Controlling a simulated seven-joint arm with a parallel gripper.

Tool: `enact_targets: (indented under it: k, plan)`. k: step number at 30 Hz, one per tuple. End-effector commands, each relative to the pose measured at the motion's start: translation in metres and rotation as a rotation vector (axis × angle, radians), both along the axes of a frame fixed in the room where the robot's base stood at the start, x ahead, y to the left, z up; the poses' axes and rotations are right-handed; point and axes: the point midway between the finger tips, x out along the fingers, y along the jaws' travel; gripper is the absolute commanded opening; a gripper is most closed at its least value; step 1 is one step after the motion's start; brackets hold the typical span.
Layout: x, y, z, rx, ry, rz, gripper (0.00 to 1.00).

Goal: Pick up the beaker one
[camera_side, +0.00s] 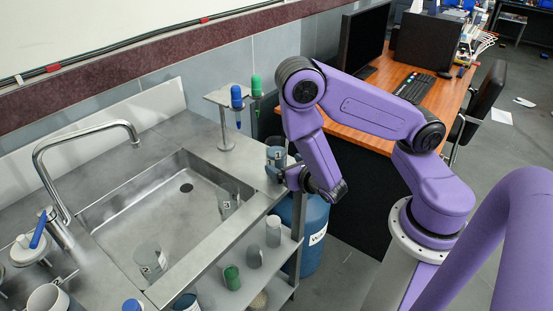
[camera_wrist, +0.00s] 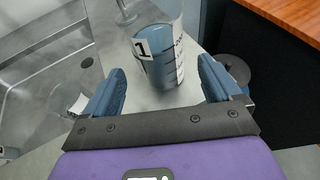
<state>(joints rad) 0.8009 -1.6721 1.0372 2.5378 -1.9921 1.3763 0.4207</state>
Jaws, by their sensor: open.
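The beaker one (camera_wrist: 158,68), a glass with a bluish look and a white label marked "1", stands upright on the steel counter. In the side view the beaker (camera_side: 275,153) is at the counter's right end, partly hidden by my gripper. My gripper (camera_side: 284,172) is low beside it, near the counter edge. In the wrist view my gripper (camera_wrist: 161,66) is open, with one blue finger on each side of the beaker and a gap visible on both sides. Nothing is held.
A sink holds a beaker marked "3" (camera_side: 228,204) and another beaker (camera_side: 151,261). A stand (camera_side: 226,118) with blue and green-topped items is behind beaker one. A shelf (camera_side: 262,262) with several containers and a blue drum (camera_side: 311,238) are below. A wooden desk (camera_side: 437,92) is to the right.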

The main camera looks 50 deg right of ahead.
Motion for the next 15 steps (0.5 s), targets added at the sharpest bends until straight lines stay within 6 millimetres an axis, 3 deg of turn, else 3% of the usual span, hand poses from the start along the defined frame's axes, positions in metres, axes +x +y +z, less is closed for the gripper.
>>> enact_targets:
  k: [7, 15]
  plan:
    - [0.009, -0.005, -0.003, 0.000, -0.002, -0.003, 0.91]
    - [0.044, -0.019, -0.017, 0.003, -0.001, -0.004, 0.91]
